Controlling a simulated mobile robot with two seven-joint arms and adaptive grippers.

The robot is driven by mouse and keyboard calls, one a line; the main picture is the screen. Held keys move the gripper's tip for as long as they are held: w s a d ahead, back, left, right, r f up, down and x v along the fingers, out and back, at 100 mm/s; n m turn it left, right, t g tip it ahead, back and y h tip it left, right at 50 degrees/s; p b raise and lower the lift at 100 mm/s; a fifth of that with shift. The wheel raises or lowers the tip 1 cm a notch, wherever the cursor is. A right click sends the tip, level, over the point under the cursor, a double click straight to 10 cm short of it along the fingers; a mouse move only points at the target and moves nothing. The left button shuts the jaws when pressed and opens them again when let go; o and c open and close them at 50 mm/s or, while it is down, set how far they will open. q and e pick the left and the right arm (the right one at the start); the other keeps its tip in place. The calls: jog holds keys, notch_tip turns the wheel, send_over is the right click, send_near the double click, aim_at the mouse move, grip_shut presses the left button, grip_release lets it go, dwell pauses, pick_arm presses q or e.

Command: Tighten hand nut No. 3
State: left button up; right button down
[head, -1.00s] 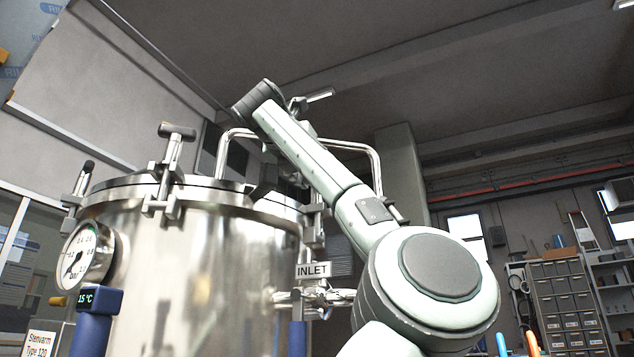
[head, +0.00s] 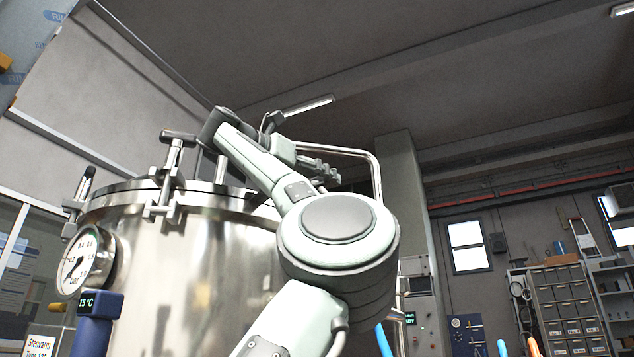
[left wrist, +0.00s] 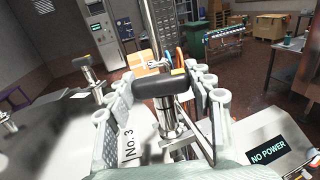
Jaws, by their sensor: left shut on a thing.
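Hand nut No. 3 shows in the left wrist view as a dark T-shaped bar handle (left wrist: 160,82) on an upright metal stem. The No. 3 label (left wrist: 129,146) is on the lid beside it. My left gripper (left wrist: 164,87) has its two pale fingers on either side of the handle and is shut on it. In the head view my left gripper (head: 318,170) is small, above the vessel's right side and partly behind my arm; the nut cannot be made out there. My right gripper is not in view.
The steel vessel (head: 215,270) carries other hand nuts, one with a dark handle (head: 178,136) at the front and another (head: 86,184) at left. A bent metal rail (head: 376,170) rises at right. A gauge (head: 84,260) is on the vessel's left side.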

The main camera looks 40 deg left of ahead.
pick_arm(q)
jog(key=o, duration=1.2)
jog(key=s, duration=1.2)
jog(key=shift+d, duration=0.2)
jog(key=shift+c, duration=0.7)
